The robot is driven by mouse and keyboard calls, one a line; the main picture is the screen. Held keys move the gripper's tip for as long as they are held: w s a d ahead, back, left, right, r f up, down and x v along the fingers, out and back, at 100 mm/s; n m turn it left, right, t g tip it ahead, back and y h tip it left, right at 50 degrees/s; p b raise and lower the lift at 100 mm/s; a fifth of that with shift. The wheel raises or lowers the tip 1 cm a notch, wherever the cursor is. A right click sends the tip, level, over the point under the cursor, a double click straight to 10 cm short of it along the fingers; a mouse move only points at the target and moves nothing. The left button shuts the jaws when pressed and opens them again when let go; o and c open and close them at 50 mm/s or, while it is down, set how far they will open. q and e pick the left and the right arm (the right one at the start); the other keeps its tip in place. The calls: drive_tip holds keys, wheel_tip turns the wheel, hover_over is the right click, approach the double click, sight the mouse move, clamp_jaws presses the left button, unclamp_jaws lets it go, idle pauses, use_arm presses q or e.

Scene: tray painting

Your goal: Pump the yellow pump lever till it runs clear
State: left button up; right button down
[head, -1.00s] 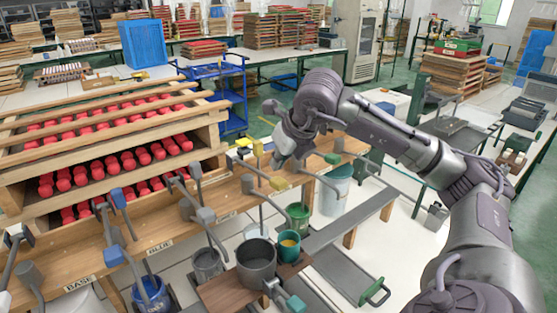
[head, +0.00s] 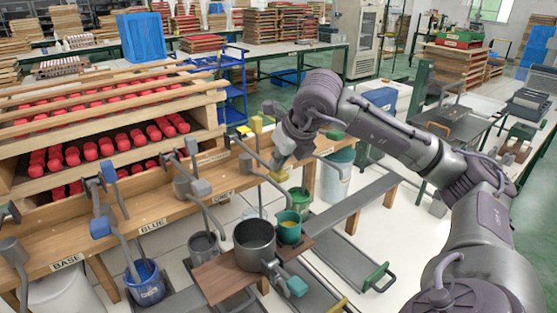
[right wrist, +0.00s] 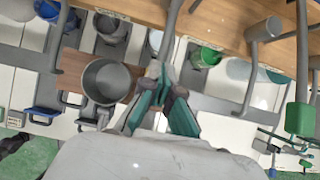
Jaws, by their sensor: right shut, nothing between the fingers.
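A green bucket (head: 301,200) stands below this part of the bench. Paint flow from the spout cannot be made out.
A blue bucket (head: 147,292) stands left. Other pump levers, including blue ones (head: 108,172), line the bench (head: 110,242).

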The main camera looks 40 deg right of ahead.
sight(279, 172)
drive_tip(key=shift+f+b, duration=1.35)
drive_tip(key=shift+f, duration=0.4)
wheel_tip(279, 172, up, 11)
drive_tip(key=p, duration=0.9)
drive_tip(key=shift+r+p, duration=0.15)
drive_tip(key=shift+p, duration=0.2)
drive_tip(key=shift+w, duration=0.1)
